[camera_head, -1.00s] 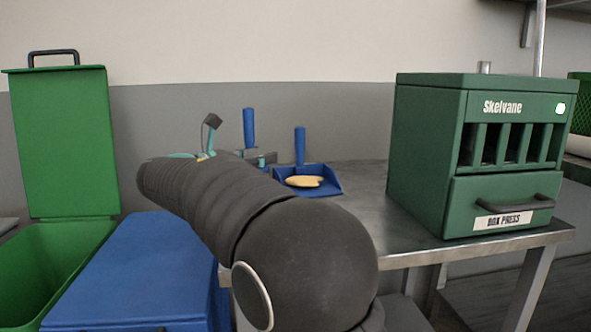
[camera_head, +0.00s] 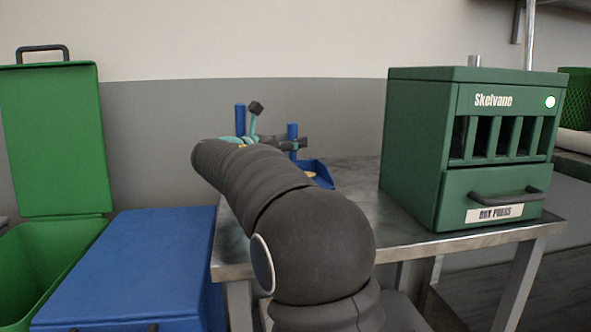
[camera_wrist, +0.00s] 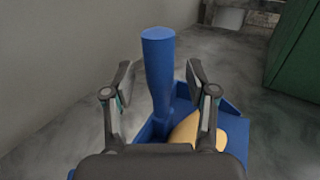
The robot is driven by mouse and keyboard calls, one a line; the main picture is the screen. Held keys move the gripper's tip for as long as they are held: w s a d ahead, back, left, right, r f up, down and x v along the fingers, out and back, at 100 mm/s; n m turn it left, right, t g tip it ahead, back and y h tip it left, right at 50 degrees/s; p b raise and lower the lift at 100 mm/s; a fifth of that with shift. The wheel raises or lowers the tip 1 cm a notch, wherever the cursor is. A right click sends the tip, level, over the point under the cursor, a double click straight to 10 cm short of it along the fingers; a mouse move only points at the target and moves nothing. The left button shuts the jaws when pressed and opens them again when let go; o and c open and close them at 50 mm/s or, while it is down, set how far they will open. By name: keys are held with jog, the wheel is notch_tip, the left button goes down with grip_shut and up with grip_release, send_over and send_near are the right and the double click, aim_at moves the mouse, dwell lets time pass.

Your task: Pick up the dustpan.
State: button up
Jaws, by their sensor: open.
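The blue dustpan (camera_head: 318,173) stands on the metal table, with its round handle (camera_head: 292,133) upright. In the wrist view the dustpan (camera_wrist: 236,133) lies low, right of centre, and its handle (camera_wrist: 158,65) rises between my fingers. A tan, rounded piece lies in the pan (camera_wrist: 187,133). My gripper (camera_wrist: 160,80) is open, with one finger on each side of the handle and a visible gap on both sides. In the head view my gripper (camera_head: 297,143) is beside the handle, and my arm hides part of the pan.
The green box press (camera_head: 470,150) stands on the table's right. A blue bin (camera_head: 130,265) and an open green bin (camera_head: 50,255) stand left. Bare table (camera_head: 355,205) lies between dustpan and press.

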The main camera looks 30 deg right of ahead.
jog(key=shift+w+d, duration=0.15)
jog(key=shift+d, duration=0.25)
grip_shut()
jog(key=shift+r, duration=0.1)
